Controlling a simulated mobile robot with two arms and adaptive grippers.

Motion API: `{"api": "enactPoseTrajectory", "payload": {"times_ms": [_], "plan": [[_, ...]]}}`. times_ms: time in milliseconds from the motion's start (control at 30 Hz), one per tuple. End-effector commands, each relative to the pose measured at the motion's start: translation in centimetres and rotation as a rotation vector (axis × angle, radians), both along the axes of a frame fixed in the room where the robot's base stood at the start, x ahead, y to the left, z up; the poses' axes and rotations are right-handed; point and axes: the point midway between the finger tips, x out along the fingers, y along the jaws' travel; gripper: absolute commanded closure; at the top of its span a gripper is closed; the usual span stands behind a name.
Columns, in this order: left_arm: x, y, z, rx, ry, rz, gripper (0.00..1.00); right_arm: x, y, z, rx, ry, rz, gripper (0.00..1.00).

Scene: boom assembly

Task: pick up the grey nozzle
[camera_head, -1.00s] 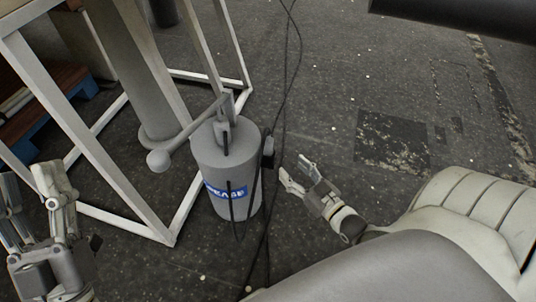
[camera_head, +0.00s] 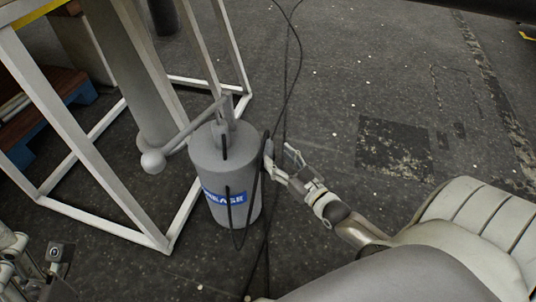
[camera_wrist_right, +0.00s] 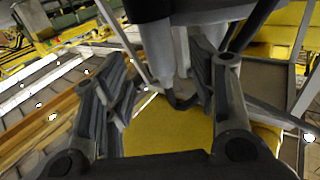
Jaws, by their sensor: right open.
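A grey grease canister (camera_head: 208,165) with a blue label stands on the floor, with a lever handle on top. The small grey nozzle (camera_head: 268,147) hangs at the canister's right side, partly covered by my gripper. My right gripper (camera_head: 279,156) is open, with its fingertips at the nozzle beside the canister. In the right wrist view, the two fingers (camera_wrist_right: 160,95) stand apart, with a light grey piece, probably the nozzle (camera_wrist_right: 181,55), between them and a black hose below it. Contact cannot be told. My left gripper (camera_head: 38,268) is at the lower left, partly cut off.
A white metal frame (camera_head: 100,197) stands left of the canister. A black hose (camera_head: 285,100) runs along the floor and past the canister's right side. A wooden pallet (camera_head: 40,118) lies at the far left. The floor (camera_head: 340,100) to the right is clear.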

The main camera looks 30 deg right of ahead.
Motion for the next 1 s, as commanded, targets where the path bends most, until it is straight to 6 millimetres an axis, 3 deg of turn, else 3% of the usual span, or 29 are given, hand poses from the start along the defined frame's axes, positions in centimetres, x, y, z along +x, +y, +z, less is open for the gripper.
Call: {"api": "enactPoseTrajectory", "payload": {"times_ms": [67, 233, 567, 1000], "plan": [[-0.9, 0.2, -0.6, -0.015, -0.045, -0.002, 0.51, 1.0, 0.1, -0.3, 0.000, -0.005, 0.000, 0.47], [-0.8, 0.2, -1.7, -0.013, -0.039, -0.002, 0.51, 3.4, 0.3, -0.3, 0.001, -0.003, 0.000, 0.47], [-0.8, 0.2, -1.7, -0.012, -0.038, -0.002, 0.51, 4.1, 0.4, -0.1, 0.001, 0.000, 0.000, 0.47], [-0.7, 0.2, -1.7, -0.012, -0.037, -0.003, 0.51, 4.0, 0.4, -0.1, 0.001, 0.000, 0.000, 1.00]]}}
